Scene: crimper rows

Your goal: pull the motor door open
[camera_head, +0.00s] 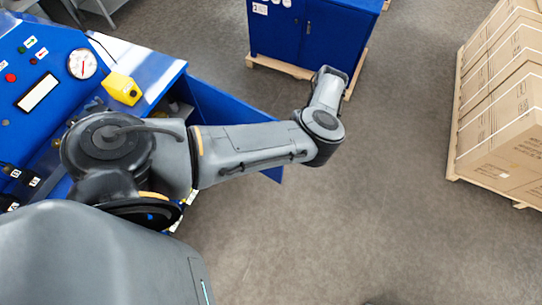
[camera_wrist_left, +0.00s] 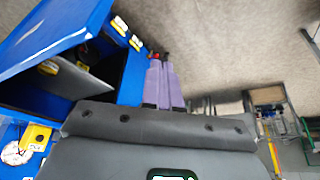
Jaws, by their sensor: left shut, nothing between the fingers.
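The blue motor door (camera_head: 225,108) stands swung out from the side of the blue machine in the head view, partly hidden behind my left arm. In the left wrist view, a large blue panel (camera_wrist_left: 55,30) that looks like this door rises at the upper left, with a dark opening beneath it. My left gripper (camera_wrist_left: 163,62) shows there with its purple fingers together and empty. The fingers are beside a blue panel edge; I cannot tell whether they touch it. In the head view the fingers are not visible. My right gripper is in neither view.
The machine's control panel (camera_head: 38,90) has a gauge (camera_head: 82,64) and a yellow box (camera_head: 122,88). A blue cabinet (camera_head: 295,30) on a pallet stands at the back. Stacked cartons (camera_head: 505,105) are at the right. The floor between is clear.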

